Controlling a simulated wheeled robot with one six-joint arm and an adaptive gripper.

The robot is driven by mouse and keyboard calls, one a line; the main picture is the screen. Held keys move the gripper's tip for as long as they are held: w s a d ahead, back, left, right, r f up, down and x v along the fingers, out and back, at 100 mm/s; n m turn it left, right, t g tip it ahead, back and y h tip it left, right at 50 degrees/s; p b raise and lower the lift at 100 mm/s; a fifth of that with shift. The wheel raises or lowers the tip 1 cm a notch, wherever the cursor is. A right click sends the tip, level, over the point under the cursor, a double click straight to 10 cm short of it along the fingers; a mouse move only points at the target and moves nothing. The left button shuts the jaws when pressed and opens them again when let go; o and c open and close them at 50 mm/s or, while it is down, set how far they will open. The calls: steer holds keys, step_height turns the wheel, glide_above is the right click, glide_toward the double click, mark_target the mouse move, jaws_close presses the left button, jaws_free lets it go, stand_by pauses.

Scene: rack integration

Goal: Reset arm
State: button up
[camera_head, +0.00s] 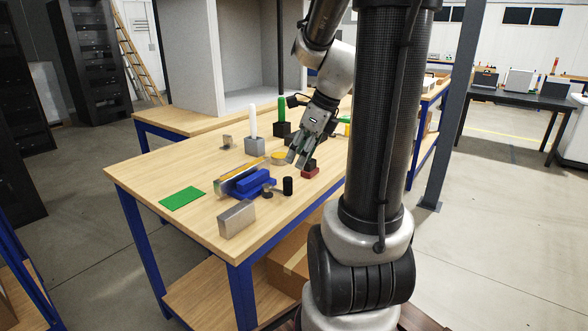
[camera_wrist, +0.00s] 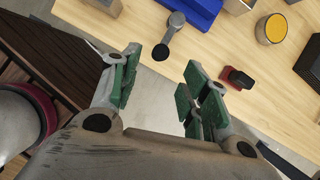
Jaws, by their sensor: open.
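My gripper (camera_head: 297,160) is open over the right part of the wooden workbench (camera_head: 160,165) in the head view. In the wrist view, my gripper (camera_wrist: 160,75) has its green-padded fingers spread wide, with nothing between them. The bench's edge and the floor show behind them. A small red base with a black block on top (camera_head: 310,171) is close beside the fingers in the head view. In the wrist view this red and black piece (camera_wrist: 237,78) lies to the right of the right finger, apart from it.
On the bench are a blue fixture (camera_head: 248,183), a metal block (camera_head: 236,219), a black cylinder (camera_head: 288,186), a green mat (camera_head: 182,198) and a yellow disc (camera_wrist: 272,29). White (camera_head: 253,121) and green (camera_head: 281,109) upright posts stand behind. The bench's front left is mostly clear.

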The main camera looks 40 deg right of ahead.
steer(key=shift+s+d+r, duration=0.15)
steer(key=shift+s+r, duration=0.1)
steer(key=shift+r, duration=0.4)
steer(key=s+a+r+n+h, duration=0.1)
steer(key=s+a+n, duration=0.3)
steer(key=n, duration=1.1)
steer(key=s+a+r+n+h, duration=0.1)
steer(key=s+a+n, duration=0.4)
steer(key=n, duration=0.9)
steer(key=shift+s+a+r+n, duration=0.2)
steer(key=shift+s+r+n, duration=0.2)
steer(key=shift+s+r, duration=0.8)
